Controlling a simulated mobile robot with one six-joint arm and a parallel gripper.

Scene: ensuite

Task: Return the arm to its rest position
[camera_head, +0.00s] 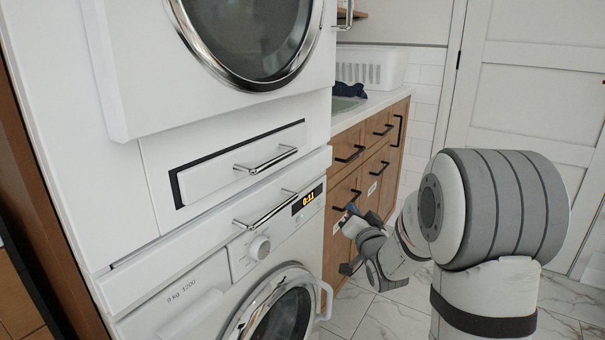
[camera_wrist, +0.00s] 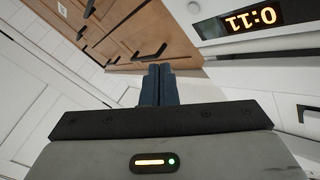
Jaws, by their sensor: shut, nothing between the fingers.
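My gripper (camera_wrist: 157,84) shows in the wrist view with its two dark fingers together, shut and empty. In the head view my gripper (camera_head: 345,217) is at the end of my bent arm, in front of the wooden cabinet and to the right of the washing machine. It appears apart from the cabinet front, though the exact gap is hard to tell. The large grey and white joint of my arm fills the right side of the head view.
A washing machine (camera_head: 185,312) with a lit display stands at left, with a dryer (camera_head: 120,60) above it. Wooden cabinets (camera_head: 345,182) with black handles stand behind. A white door (camera_head: 530,100) is at right. Marble floor (camera_head: 385,318) is clear.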

